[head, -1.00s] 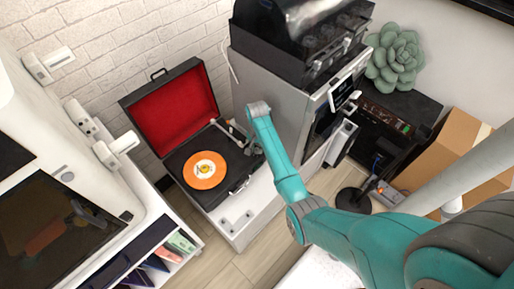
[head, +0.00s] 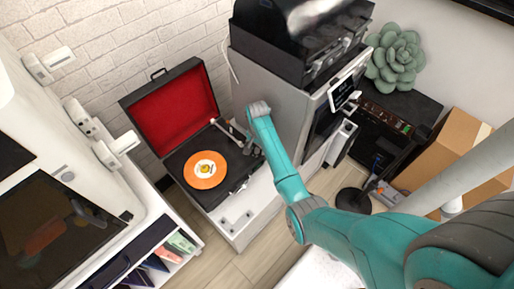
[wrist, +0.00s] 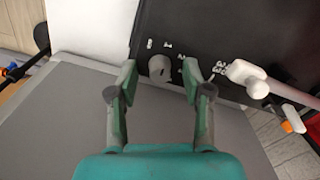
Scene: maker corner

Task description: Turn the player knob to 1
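The record player (head: 216,196) is an open black case with a red-lined lid (head: 176,105) and an orange record (head: 205,170). In the wrist view, the round grey player knob (wrist: 161,68) sits on the black deck (wrist: 215,28), with small white marks around it that are too blurred to read surely. My gripper (wrist: 159,82) is open, its fingers apart on either side of the knob in the picture; I cannot tell whether they touch it. In the head view, my gripper (head: 251,151) is over the player's right side and partly hides the deck; the knob cannot be made out there.
The pale tonearm (wrist: 250,78) is close to the right finger in the wrist view. A grey cabinet (head: 268,100) stands right beside the player, behind my arm. A white shelf unit (head: 160,215) is on the left. The wood floor (head: 255,262) in front is clear.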

